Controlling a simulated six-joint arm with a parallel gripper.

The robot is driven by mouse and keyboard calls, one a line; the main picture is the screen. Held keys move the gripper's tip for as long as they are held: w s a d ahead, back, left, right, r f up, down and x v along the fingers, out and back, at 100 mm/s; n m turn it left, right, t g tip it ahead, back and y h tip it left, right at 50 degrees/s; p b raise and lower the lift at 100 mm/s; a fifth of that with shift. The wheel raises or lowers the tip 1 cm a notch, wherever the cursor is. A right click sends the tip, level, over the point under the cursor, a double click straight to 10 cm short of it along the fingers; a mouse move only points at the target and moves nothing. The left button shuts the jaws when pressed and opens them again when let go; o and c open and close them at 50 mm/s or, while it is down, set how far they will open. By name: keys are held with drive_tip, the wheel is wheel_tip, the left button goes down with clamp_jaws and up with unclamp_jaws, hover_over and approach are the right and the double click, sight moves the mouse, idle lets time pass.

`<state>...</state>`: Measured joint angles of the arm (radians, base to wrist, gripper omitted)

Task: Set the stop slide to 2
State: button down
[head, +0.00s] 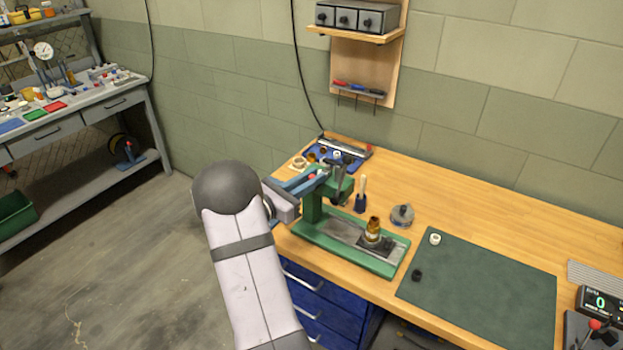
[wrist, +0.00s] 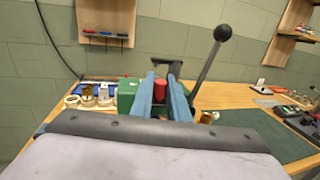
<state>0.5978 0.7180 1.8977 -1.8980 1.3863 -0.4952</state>
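A green press (head: 347,244) stands near the left end of the wooden bench, with a brass part (head: 374,228) on its bed. My gripper (head: 308,181) has blue fingers reaching to the press's upper part. In the wrist view the fingers of my gripper (wrist: 161,80) are apart, with a red knob (wrist: 160,86) between them. The red knob also shows in the head view (head: 312,176). I cannot tell whether the fingers touch it. The press's black lever (wrist: 208,62) rises to the right of the fingers. No stop slide numbers are legible; the fingers and press hide that area.
A blue tray (head: 350,162) with small rings lies behind the press. A screwdriver-like tool (head: 361,194) and a grey round part (head: 402,215) stand to its right. A green mat (head: 482,290) carries a white ring and a black piece. A wall shelf (head: 357,34) hangs above.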

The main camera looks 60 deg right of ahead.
drive_tip(key=shift+d+f+b, duration=0.1)
drive_tip(key=shift+d+b, duration=0.5)
drive_tip(key=shift+d, duration=0.4)
drive_tip(key=shift+a, duration=0.1)
drive_tip(key=c, duration=1.7)
unclamp_jaws()
